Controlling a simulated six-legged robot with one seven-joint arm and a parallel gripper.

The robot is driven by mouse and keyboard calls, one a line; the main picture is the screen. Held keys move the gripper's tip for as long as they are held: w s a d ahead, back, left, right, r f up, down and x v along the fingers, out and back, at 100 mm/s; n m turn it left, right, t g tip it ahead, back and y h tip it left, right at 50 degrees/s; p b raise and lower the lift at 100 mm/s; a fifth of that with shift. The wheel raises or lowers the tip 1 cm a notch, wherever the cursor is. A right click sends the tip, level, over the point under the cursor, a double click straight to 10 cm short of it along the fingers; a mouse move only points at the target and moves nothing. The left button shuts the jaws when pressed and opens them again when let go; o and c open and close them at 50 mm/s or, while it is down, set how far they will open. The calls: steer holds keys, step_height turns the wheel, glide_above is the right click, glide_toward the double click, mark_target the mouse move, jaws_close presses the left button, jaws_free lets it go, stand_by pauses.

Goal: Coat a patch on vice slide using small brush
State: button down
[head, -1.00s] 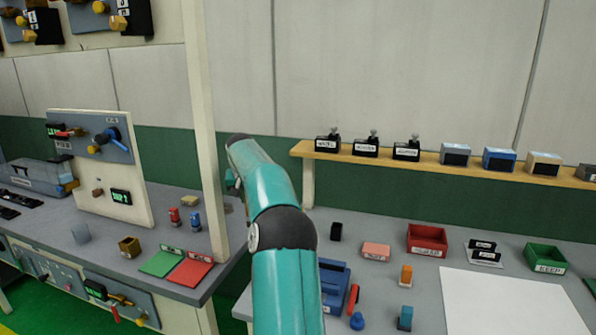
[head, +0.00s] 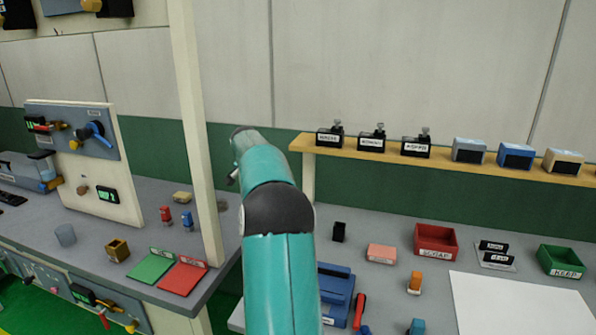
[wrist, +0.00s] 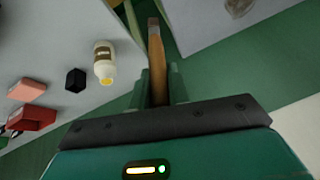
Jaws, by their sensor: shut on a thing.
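The small brush (wrist: 157,62) has an orange-brown wooden handle and a greyish-brown far end, and it points away from the wrist. My gripper (wrist: 159,88) is shut on it in the wrist view. In the head view my arm hides the gripper and brush. A blue vice-like block (head: 337,288) stands on the right bench, partly hidden by my arm; I cannot make out its slide or a patch. A white bottle (wrist: 104,60) with a yellow end shows left of the brush in the wrist view.
The right bench holds a black block (head: 339,232), a pink block (head: 381,254), a red tray (head: 436,243), a green tray (head: 561,261) and a white sheet (head: 520,308). A pale post (head: 195,130) rises at the left bench's edge. A shelf (head: 450,163) runs behind.

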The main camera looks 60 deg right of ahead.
steer(key=s+d+r+m+g+h, duration=0.1)
steer(key=s+r+m+g+h, duration=0.15)
steer(key=s+m, duration=0.45)
steer(key=s+d+r+m+g+h, duration=0.1)
steer(key=s+d+r+m+g, duration=0.2)
steer(key=s+m, duration=0.35)
steer(key=shift+w+a+f, duration=0.1)
steer(key=shift+a+f, duration=0.15)
steer(key=shift+f, duration=0.55)
steer(key=shift+w+a+f, duration=0.15)
steer(key=shift+a+f, duration=0.05)
steer(key=shift+f, duration=0.55)
steer(key=shift+w+a+f, duration=0.1)
steer(key=shift+a+f, duration=0.15)
steer(key=shift+f, duration=0.55)
steer(key=shift+f, duration=0.55)
step_height(320, 180, up, 7)
stand_by(0.3)
steer(key=shift+a, duration=0.1)
